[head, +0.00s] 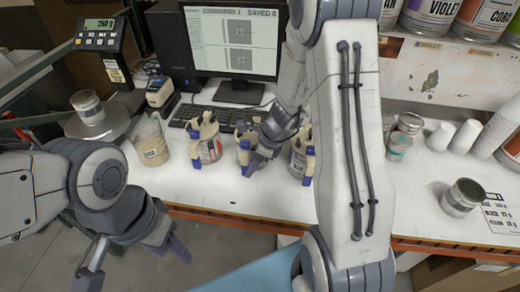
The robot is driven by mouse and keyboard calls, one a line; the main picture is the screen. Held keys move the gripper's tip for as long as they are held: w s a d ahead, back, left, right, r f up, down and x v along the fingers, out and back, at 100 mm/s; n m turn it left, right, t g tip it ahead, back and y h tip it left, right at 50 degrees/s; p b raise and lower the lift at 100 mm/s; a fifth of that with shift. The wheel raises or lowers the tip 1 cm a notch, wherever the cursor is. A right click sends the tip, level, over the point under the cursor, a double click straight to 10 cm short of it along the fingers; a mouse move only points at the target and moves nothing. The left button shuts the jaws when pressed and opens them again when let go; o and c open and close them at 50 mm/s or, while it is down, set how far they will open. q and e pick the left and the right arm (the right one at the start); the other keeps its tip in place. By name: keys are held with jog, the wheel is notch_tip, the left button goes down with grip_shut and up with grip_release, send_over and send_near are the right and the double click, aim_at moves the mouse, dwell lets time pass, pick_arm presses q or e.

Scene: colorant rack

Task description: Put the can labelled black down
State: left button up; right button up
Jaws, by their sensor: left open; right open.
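Three cans with cream-and-blue clip parts stand on the white bench in the head view: a left can (207,148), a middle can (244,141) and a right can (297,157). Their labels are too small to read, so I cannot tell which is the black one. My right gripper (256,160) is open, pointing down at the middle can and partly covering it; I cannot tell whether they touch. The right can is partly hidden by my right arm. My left gripper (172,250) is open and empty, low in front of the bench edge.
A clear jug (151,145) stands left of the cans, near a scale with a jar (87,103). A keyboard (222,116) and monitor (235,40) are behind. Jars (463,195) and white cups (466,136) stand at right. The bench front is mostly clear.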

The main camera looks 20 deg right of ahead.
jog(key=p+v, duration=0.2)
jog(key=v, duration=0.6)
jog(key=s+a+r+n+g, duration=0.1)
jog(key=s+a+r+n, duration=0.2)
jog(key=a+n, duration=0.4)
jog(key=s+a+r+n+g, duration=0.1)
jog(key=s+a+r+n, duration=0.25)
jog(key=a+n, duration=0.25)
jog(key=s+a+r+n+h, duration=0.1)
jog(key=s+a+r+n, duration=0.1)
jog(key=s+n, duration=0.5)
jog(key=s+a+r+n+h, duration=0.1)
jog(key=s+a+n, duration=0.1)
jog(key=s+n, duration=0.5)
jog(key=n, duration=0.5)
jog(key=shift+s+a+r+n+g+h, duration=0.25)
jog(key=shift+r+n+g+h, duration=0.05)
jog(key=shift+r+n+g, duration=0.1)
